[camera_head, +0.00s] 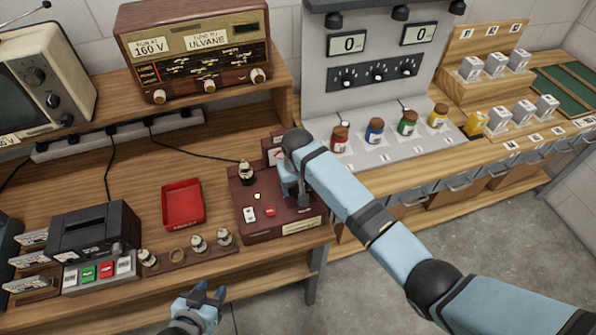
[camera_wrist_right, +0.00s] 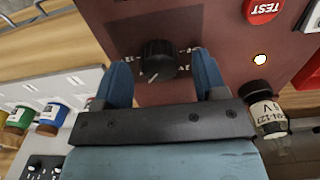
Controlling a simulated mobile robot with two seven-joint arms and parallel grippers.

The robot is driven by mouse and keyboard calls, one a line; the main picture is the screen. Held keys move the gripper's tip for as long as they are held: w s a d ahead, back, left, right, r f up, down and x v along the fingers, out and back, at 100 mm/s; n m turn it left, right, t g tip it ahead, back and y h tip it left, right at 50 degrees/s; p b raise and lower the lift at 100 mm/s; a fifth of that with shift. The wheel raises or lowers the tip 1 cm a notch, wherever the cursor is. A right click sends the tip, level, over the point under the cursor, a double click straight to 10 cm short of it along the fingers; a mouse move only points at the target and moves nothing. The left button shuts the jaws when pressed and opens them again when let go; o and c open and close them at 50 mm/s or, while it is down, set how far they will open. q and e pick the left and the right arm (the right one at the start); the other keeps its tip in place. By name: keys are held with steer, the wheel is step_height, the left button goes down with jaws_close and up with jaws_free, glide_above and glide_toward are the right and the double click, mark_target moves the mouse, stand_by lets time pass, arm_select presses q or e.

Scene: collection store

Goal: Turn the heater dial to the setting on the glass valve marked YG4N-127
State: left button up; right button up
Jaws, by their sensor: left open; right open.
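The dark red tester box (camera_head: 240,195) stands on the wooden bench. Its black heater dial (camera_wrist_right: 157,60) has a white pointer line towards the lower left in the right wrist view; the numbers around it are too small to read. My right gripper (camera_wrist_right: 162,72) is open, with its blue fingers on either side of the dial; contact cannot be told. A glass valve (camera_wrist_right: 265,112) stands on the box, also in the head view (camera_head: 246,173). Its label partly reads "127" and seemingly "6 V". My left gripper (camera_head: 208,294) is open and empty, low at the bench's front.
The box carries a red TEST button (camera_wrist_right: 263,10) and a lit lamp (camera_wrist_right: 260,59). A red tray (camera_head: 182,203), a rack of valves (camera_head: 175,262) and a black device (camera_head: 95,230) lie left. A radio (camera_head: 195,50) stands above. Coloured jars (camera_head: 374,131) stand right.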

mark_target(298, 188)
step_height(298, 188, up, 13)
steer(key=b, duration=0.1)
steer(key=shift+b, duration=0.3)
steer(key=s+d+f+m+t+y, duration=0.1)
steer(key=s+d+f, duration=0.45)
steer(key=s, duration=0.25)
steer(key=s+d+f+y, duration=0.1)
steer(key=s+d+f, duration=0.3)
steer(key=s+d, duration=0.25)
steer(key=s+d+r+t+h, duration=0.1)
steer(key=s+d+r, duration=0.1)
steer(key=s+d, duration=0.6)
steer(key=s+d+r+t+h, duration=0.1)
steer(key=s+d+r+t, duration=0.15)
steer(key=s+d, duration=0.6)
steer(key=w+a+f+t+y, duration=0.1)
steer(key=a+f+t, duration=0.2)
steer(key=f, duration=0.4)
steer(key=w+a+f+t+y, duration=0.2)
steer(key=a+f+t, duration=0.1)
steer(key=a+f, duration=0.2)
steer(key=shift+w+f, duration=0.3)
steer(key=shift+f, duration=0.65)
